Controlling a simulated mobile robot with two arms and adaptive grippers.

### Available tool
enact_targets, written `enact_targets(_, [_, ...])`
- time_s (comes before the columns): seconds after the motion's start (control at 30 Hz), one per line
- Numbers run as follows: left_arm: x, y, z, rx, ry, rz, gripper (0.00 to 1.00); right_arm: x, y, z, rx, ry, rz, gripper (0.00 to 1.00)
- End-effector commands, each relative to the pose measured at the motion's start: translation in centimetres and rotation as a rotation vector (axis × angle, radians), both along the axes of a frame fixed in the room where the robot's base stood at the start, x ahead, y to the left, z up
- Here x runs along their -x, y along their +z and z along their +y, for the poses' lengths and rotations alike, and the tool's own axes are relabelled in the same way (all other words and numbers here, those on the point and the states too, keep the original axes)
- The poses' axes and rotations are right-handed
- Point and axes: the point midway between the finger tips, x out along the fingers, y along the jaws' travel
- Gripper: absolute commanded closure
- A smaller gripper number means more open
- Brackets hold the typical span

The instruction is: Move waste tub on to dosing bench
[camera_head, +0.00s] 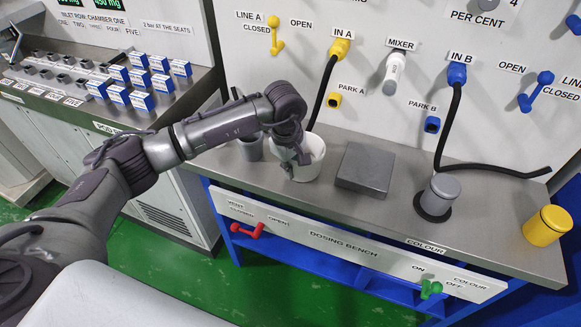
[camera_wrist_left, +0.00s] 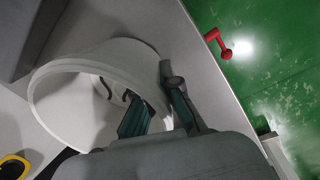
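The white waste tub (camera_head: 309,160) is upright at the left part of the dosing bench (camera_head: 400,215), its open mouth facing up. My left gripper (camera_head: 298,152) points down at the tub's near left rim. In the left wrist view, one finger is inside the tub (camera_wrist_left: 85,60) and the other lies against its outer wall, and the gripper (camera_wrist_left: 155,95) looks shut on the wall between them. The tub's base is partly hidden, so I cannot tell whether it rests on the bench top. My right gripper is not in view.
A grey square block (camera_head: 365,170) stands right of the tub, and a grey cup (camera_head: 250,148) stands behind left. A grey lidded jar (camera_head: 438,193) and a yellow jar (camera_head: 547,226) stand further right. A red handle (camera_head: 247,230) juts from the bench front. Black hoses hang behind.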

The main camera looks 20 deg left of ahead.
Motion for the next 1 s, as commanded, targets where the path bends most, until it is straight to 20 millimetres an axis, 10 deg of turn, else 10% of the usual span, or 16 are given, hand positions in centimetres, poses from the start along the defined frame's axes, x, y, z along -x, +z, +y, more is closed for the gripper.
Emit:
enact_targets(0.27, [0.0,-0.2,0.0,0.000,0.000,0.000,0.69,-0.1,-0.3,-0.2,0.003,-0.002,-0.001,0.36])
enact_targets(0.67, [0.0,0.4,0.0,0.000,0.000,-0.001,0.69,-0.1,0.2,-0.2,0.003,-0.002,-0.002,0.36])
enact_targets(1.0, [0.4,7.0,0.2,0.001,0.000,-0.006,0.69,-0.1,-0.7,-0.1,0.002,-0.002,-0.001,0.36])
